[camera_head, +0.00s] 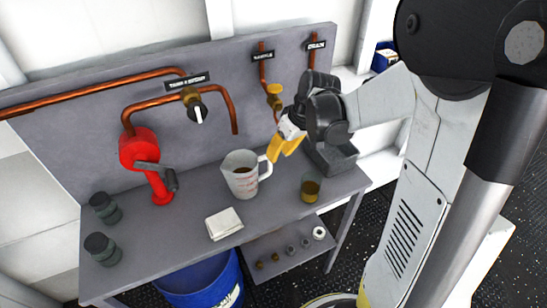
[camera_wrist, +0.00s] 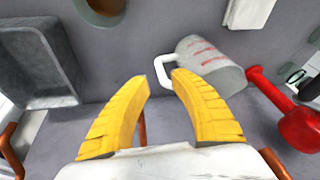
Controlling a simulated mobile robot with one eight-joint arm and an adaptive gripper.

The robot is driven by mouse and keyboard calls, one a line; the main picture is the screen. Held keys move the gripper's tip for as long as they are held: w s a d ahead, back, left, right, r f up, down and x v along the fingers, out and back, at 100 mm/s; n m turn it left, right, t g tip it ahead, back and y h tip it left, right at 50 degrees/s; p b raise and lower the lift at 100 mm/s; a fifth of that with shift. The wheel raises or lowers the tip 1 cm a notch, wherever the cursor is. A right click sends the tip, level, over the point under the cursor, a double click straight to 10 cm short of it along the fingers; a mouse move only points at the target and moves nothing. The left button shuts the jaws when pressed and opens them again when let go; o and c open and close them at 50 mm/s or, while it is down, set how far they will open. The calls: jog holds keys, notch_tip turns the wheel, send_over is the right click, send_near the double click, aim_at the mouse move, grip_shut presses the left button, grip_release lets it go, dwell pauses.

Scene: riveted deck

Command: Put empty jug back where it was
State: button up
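The jug (camera_head: 241,180) is a translucent grey-white measuring jug with red marks. It stands upright on the grey bench, with its handle (camera_head: 266,168) to the right. A brownish patch shows inside it, but I cannot tell whether that is liquid. In the wrist view the jug (camera_wrist: 215,62) lies beyond my right finger. My gripper (camera_head: 278,153) has yellow fingers, which are apart in the wrist view (camera_wrist: 160,80). The handle's near end appears between the fingertips there. I cannot tell whether they touch it.
A cup of amber liquid (camera_head: 311,189) stands right of the jug, before a grey tray (camera_head: 335,158). A white cloth (camera_head: 224,224) lies in front. A red hand pump (camera_head: 150,165) and two dark jars (camera_head: 103,208) are left. Copper pipes with valves (camera_head: 194,103) line the back panel.

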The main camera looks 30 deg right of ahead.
jog(key=s+a+r+m+t+h, duration=0.1)
jog(key=s+a+r+t, duration=0.1)
jog(key=s+a+r, duration=0.2)
jog(key=s+a+r+m+t+h, duration=0.1)
jog(key=s+a+r, duration=0.3)
jog(key=s+r, duration=0.3)
jog(key=shift+s+a+r+m+t+p, duration=0.25)
jog(key=shift+s+a+m+t+p, duration=0.15)
jog(key=shift+s, duration=1.8)
